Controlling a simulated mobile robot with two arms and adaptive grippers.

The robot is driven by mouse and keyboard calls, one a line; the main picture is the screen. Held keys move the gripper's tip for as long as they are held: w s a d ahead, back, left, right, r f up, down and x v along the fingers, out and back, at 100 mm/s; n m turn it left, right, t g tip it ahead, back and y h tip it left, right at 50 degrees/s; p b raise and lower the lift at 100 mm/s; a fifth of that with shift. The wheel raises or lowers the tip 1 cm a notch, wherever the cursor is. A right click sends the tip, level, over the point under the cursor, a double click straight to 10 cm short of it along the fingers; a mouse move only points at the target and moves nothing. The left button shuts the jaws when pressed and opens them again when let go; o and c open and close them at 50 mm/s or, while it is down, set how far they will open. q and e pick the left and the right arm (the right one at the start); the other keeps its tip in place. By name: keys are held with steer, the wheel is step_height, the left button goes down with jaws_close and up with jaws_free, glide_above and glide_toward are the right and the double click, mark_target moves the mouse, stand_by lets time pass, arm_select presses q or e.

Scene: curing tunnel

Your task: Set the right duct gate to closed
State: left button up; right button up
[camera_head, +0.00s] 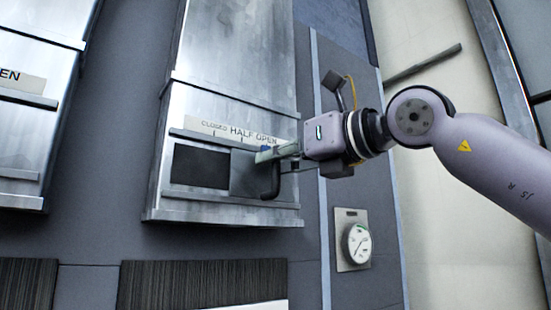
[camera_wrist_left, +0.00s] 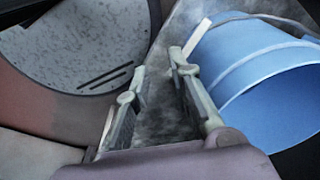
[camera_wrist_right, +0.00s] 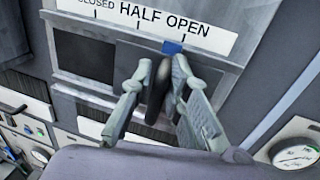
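The right duct gate (camera_head: 245,173) is a grey metal plate in the slot of the right duct box. It stands toward the right, leaving a dark opening (camera_head: 201,167) at its left. A label strip (camera_head: 218,131) above reads CLOSED, HALF, OPEN from left to right. The blue pointer (camera_wrist_right: 172,47) is near the OPEN end. My right gripper (camera_head: 268,154) is at the gate's dark handle (camera_head: 271,182). In the right wrist view the handle (camera_wrist_right: 157,88) stands between its two spread fingers; contact is unclear. My left gripper (camera_wrist_left: 158,72) is open and empty, out of the head view.
Another duct box (camera_head: 28,110) with a similar label stands at the left. A round gauge (camera_head: 358,244) is on the wall below my right arm. A blue cylindrical container (camera_wrist_left: 255,75) and a speckled round surface (camera_wrist_left: 75,45) are close to my left gripper.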

steer(key=shift+w, duration=0.1)
jaws_close()
steer(key=shift+f, duration=0.1)
